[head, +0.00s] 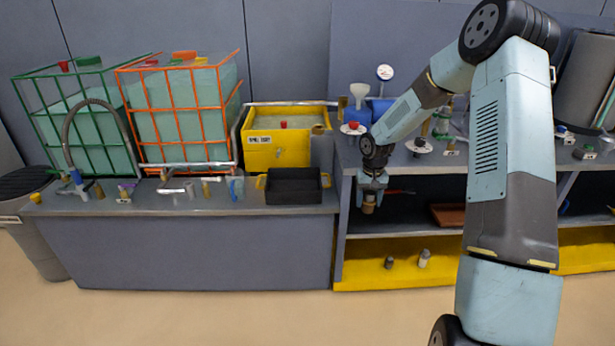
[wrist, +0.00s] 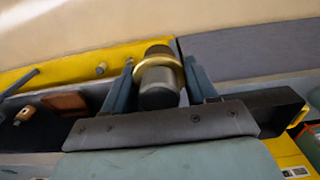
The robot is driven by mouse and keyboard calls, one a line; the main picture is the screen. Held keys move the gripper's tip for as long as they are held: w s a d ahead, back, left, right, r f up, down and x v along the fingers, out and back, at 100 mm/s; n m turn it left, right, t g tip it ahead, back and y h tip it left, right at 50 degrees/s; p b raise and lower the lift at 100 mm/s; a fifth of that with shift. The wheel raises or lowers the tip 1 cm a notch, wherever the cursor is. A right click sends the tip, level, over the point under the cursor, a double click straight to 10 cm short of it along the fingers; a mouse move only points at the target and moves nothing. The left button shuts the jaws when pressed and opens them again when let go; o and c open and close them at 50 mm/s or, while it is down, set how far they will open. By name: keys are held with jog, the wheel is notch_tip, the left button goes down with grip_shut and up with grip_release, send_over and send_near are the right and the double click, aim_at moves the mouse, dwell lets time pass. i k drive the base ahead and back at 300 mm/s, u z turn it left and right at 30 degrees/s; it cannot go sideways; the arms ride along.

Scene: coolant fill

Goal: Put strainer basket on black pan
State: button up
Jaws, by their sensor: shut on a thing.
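My gripper (head: 371,184) hangs in front of the right-hand shelf unit, to the right of the black pan and about level with it. It is shut on the strainer basket (head: 369,203), a small tan and grey cylinder hanging below the fingers. In the wrist view the strainer basket (wrist: 158,84) shows a brass ring around a grey body, between the two fingers of my gripper (wrist: 164,78). The black pan (head: 293,197) sits on the grey left bench with yellow handles at its sides. Its dark wall also shows at the right of the wrist view (wrist: 268,104).
A yellow tub (head: 275,153) stands behind the pan. A pale pipe and small fittings lie left of it. Orange-caged (head: 185,112) and green-caged (head: 78,118) tanks stand farther left. The shelf unit's upper top (head: 355,158) is close behind my gripper.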

aim_at(294, 185)
jog(key=k, duration=0.6)
jog(key=u, duration=0.1)
jog(key=i, duration=0.6)
jog(key=u, duration=0.95)
jog(key=i, duration=1.65)
jog(key=z, duration=0.5)
